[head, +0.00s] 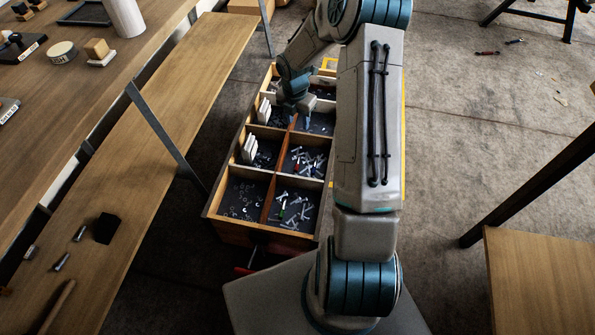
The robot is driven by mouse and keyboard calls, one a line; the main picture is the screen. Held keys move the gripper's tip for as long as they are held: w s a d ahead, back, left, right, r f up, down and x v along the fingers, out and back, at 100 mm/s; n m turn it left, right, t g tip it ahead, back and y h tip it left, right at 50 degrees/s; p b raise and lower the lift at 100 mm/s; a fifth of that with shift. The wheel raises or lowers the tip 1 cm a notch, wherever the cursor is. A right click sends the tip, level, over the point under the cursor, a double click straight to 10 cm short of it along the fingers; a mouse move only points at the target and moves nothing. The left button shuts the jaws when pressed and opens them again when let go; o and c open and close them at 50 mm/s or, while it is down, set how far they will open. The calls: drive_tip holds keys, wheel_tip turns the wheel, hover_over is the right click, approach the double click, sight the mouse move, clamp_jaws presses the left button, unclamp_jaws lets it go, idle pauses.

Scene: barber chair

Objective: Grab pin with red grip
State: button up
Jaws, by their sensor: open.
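My gripper (299,118) points down over the far part of a divided wooden drawer box (274,174). It is open, with no object visible between its fingers. My arm hides part of the box's right side.
A long wooden bench (140,150) and a workbench (60,110) with small items run along the left. A grey metal strut (165,135) slants close to the box. A small red object (487,53) lies on the open floor at the upper right. A wooden surface (540,280) is at lower right.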

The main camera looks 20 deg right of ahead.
wheel_tip(320, 180, down, 11)
drive_tip(key=w+d+n+b, duration=0.2)
drive_tip(key=n+b, duration=0.1)
drive_tip(key=n, duration=0.1)
drive_tip(key=b, duration=0.2)
hover_over(298, 163)
drive_tip(key=shift+y, duration=0.4)
drive_tip(key=f, duration=0.7)
drive_tip(key=shift+s+d+f, duration=0.1)
drive_tip(key=shift+d+f, duration=0.1)
drive_tip(key=shift+f, duration=0.15)
drive_tip(key=shift+a+f+b, duration=0.15)
drive_tip(key=shift+f+b, duration=0.7)
drive_tip(key=shift+f, duration=0.75)
drive_tip(key=shift+a+f+b, duration=0.15)
drive_tip(key=shift+f+b, duration=0.65)
drive_tip(key=shift+f, duration=0.75)
drive_tip(key=shift+r, duration=0.1)
clamp_jaws()
